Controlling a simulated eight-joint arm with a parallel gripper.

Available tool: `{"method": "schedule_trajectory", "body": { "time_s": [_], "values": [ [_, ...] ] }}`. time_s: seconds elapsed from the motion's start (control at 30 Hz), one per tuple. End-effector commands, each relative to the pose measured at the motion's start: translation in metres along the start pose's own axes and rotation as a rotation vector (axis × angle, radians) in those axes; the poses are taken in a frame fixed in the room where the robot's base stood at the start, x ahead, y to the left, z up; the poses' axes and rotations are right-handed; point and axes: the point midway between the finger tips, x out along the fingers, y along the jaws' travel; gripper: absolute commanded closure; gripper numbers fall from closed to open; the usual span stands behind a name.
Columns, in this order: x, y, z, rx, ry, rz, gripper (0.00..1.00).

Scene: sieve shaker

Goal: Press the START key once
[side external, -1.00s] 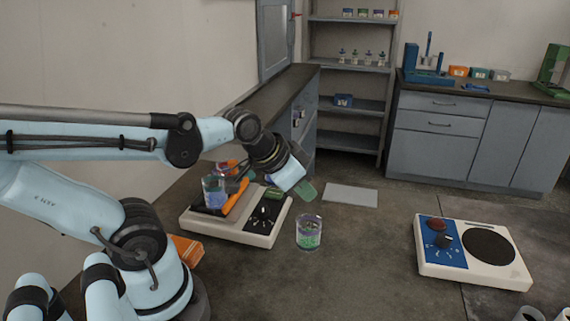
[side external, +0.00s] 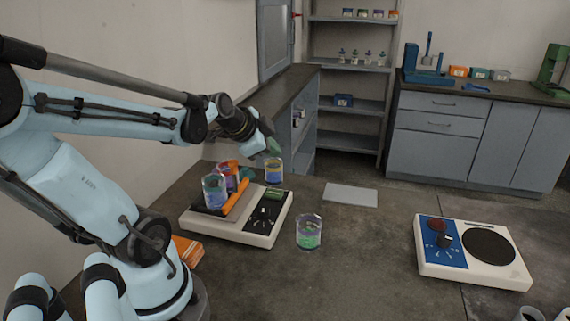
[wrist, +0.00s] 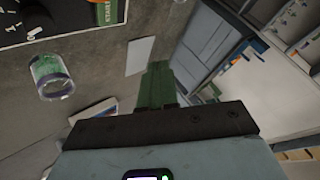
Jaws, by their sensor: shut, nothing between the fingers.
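The shaker (side external: 225,228) is a cream box with a dark panel (side external: 252,222) on its right side. The panel carries a knob (side external: 263,211) and a green patch (side external: 274,193) near its far edge. In the wrist view the panel (wrist: 40,20) is partly cut off at the upper left, with a green patch (wrist: 111,12) bearing white lettering, too cropped to read surely as START. My gripper (side external: 273,146) has green fingers, shut and empty, raised above and behind the panel, apart from it. Its fingers also show in the wrist view (wrist: 157,85).
A blue-filled beaker (side external: 274,174) is close below my gripper. Another beaker (side external: 214,191) and an orange item (side external: 236,198) are on the shaker's left part. A green-filled beaker (side external: 309,236) is at its right.

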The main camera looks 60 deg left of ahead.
Motion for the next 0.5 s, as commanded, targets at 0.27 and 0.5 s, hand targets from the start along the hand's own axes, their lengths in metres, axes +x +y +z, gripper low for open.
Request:
{"method": "schedule_trajectory", "body": {
  "time_s": [0.27, 0.5],
  "values": [
    [0.004, 0.003, 0.003, 0.000, 0.000, 0.001, 1.00],
    [0.020, 0.015, 0.014, 0.000, -0.001, 0.001, 1.00]
  ]
}}
